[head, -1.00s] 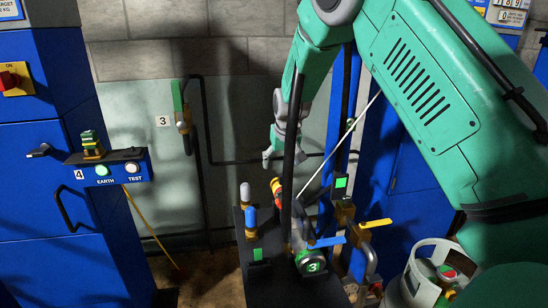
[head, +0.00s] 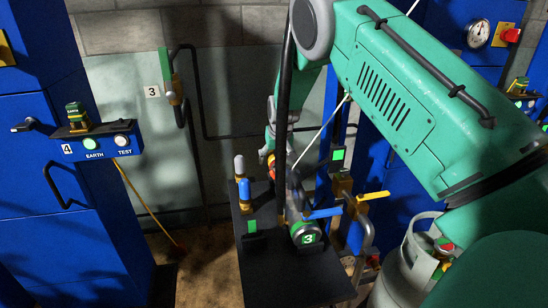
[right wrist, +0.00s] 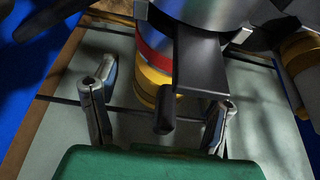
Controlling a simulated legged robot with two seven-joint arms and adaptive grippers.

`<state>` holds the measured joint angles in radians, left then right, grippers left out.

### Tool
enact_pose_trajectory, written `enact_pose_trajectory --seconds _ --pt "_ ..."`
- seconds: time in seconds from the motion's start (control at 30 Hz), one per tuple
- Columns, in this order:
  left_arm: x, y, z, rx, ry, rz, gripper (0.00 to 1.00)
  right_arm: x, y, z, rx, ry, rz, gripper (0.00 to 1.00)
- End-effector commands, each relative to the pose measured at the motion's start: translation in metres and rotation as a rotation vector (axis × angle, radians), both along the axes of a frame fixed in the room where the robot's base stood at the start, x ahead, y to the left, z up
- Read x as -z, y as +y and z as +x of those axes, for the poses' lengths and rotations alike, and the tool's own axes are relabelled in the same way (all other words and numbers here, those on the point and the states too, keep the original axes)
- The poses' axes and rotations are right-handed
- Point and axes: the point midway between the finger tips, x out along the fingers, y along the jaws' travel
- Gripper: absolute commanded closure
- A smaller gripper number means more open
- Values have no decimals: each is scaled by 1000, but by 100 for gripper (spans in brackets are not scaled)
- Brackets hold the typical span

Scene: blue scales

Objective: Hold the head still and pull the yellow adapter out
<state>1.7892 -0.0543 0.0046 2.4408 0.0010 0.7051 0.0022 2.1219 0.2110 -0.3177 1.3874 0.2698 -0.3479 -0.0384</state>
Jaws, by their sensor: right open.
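The silver head (right wrist: 205,30) fills the top of the right wrist view, with a red band (right wrist: 155,47) and the yellow adapter (right wrist: 152,80) below it. A black lever (right wrist: 200,65) partly covers them. My right gripper (right wrist: 168,84) is open, with one finger on each side of the adapter in the picture; I see no clear contact. In the head view, my right arm comes in from the right, and its gripper is partly hidden at the small orange-red end (head: 271,168) of the fitting on the black stand. My left gripper is not in view.
The black stand (head: 262,275) carries a blue-handled valve (head: 243,190), a blue lever (head: 323,213) and a round green "3" tag (head: 307,236). A grey gas cylinder (head: 405,265) stands right; a blue cabinet (head: 45,170) stands left.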

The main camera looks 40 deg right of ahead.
Motion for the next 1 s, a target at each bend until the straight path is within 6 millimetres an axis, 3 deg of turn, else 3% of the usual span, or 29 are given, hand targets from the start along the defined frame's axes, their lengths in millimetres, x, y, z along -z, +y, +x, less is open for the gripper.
enact_pose_trajectory --seconds 0.03,0.2,0.27,0.3,0.33,0.73,1.0 --pt "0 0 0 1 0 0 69 0 1 0 -1 1 -1 33" --pt "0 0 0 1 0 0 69 -2 3 0 -1 1 -4 90" --pt "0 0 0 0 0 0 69 -2 4 0 0 0 -5 90" --pt "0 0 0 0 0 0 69 -3 4 0 0 0 -5 43" --pt "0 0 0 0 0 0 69 -3 4 0 0 1 -4 33" --pt "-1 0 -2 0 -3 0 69 -6 2 -1 -1 0 -2 33" --pt "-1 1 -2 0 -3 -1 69 -53 15 -17 -2 -3 -6 33"
